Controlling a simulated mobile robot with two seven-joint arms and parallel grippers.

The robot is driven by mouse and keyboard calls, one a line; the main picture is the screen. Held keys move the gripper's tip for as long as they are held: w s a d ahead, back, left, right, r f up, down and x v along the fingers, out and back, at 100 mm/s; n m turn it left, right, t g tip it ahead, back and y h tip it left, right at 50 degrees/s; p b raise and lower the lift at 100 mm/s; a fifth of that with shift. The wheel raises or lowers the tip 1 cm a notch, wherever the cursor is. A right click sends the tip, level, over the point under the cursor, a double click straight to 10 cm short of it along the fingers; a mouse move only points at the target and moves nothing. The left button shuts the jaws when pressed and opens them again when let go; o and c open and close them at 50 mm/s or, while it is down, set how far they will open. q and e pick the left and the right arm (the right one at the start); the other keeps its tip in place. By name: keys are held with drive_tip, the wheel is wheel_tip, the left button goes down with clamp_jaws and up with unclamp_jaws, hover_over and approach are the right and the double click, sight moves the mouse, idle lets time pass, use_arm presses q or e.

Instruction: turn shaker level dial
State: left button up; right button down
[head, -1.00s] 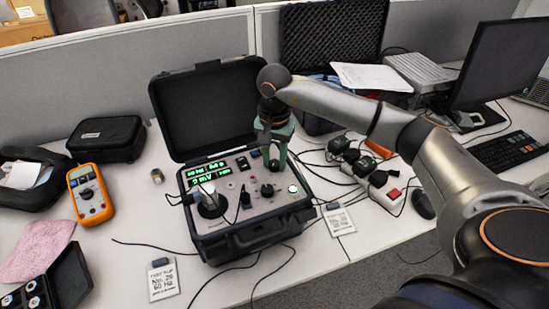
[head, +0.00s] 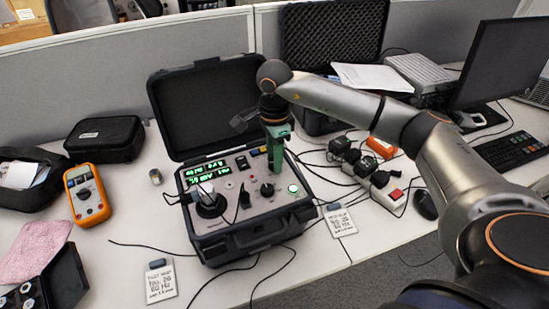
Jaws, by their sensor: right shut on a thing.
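The shaker unit is an open black case with a grey panel (head: 232,222) in the middle of the desk. A green readout (head: 207,174) is lit at the panel's upper left. My right gripper (head: 275,168) comes down on the panel's upper right part, seen edge-on. It is shut on a dial there, which its green fingers hide. Another black knob (head: 267,190) stands just in front, clear of the fingers. A larger round fixture (head: 210,204) sits at the panel's left, with a small black knob (head: 245,199) beside it. My left gripper is not in view.
The raised lid (head: 205,105) stands behind the panel. An orange multimeter (head: 87,195) lies at left. Power plugs and cables (head: 365,165) crowd the right. Label cards (head: 161,282) lie in front; loose cables cross the desk's front.

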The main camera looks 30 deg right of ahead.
drive_tip(key=shift+m, duration=1.7)
drive_tip(key=shift+r, duration=0.1)
drive_tip(key=c, duration=0.5)
unclamp_jaws()
wheel_tip(320, 180, up, 12)
drive_tip(key=shift+r+b, duration=0.25)
drive_tip(key=shift+b, duration=0.1)
